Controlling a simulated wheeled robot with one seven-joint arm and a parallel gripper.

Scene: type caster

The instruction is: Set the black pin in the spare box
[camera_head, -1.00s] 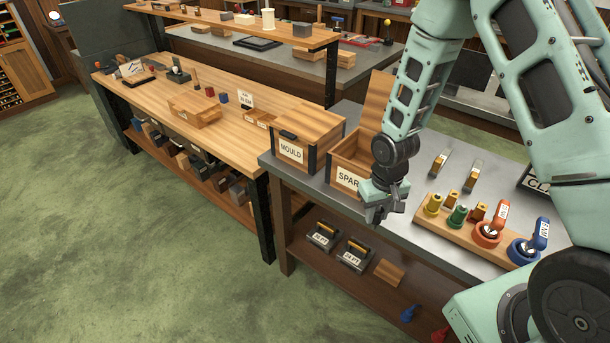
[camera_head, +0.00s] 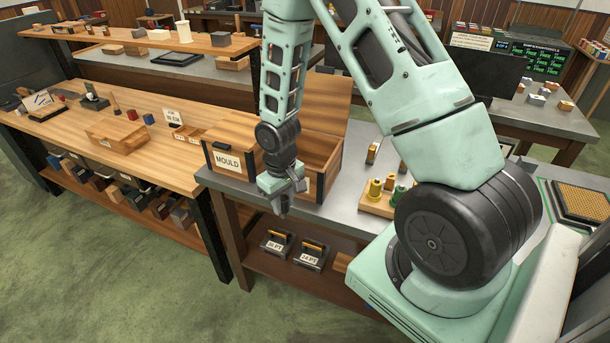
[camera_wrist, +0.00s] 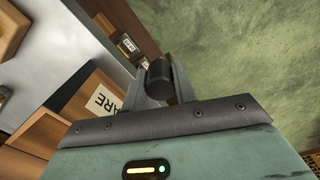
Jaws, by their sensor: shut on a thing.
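My gripper (camera_head: 283,205) hangs in front of the bench's front edge, near the gap between the mould box and the spare box. In the wrist view my gripper (camera_wrist: 160,88) is shut on a dark round piece, the black pin (camera_wrist: 159,72). I cannot make out the pin in the head view. The wooden spare box (camera_head: 329,176) stands open, its lid raised at the back. My gripper and wrist hide most of its front label. In the wrist view the spare box (camera_wrist: 72,97) is left of the jaws, with part of its label showing. The gripper is outside the box.
The closed mould box (camera_head: 229,162) stands left of the spare box on the grey bench (camera_head: 345,205). A wooden rack (camera_head: 375,204) with coloured pieces is to the right, partly behind my arm. Weights labelled PT (camera_head: 309,255) sit on the shelf below.

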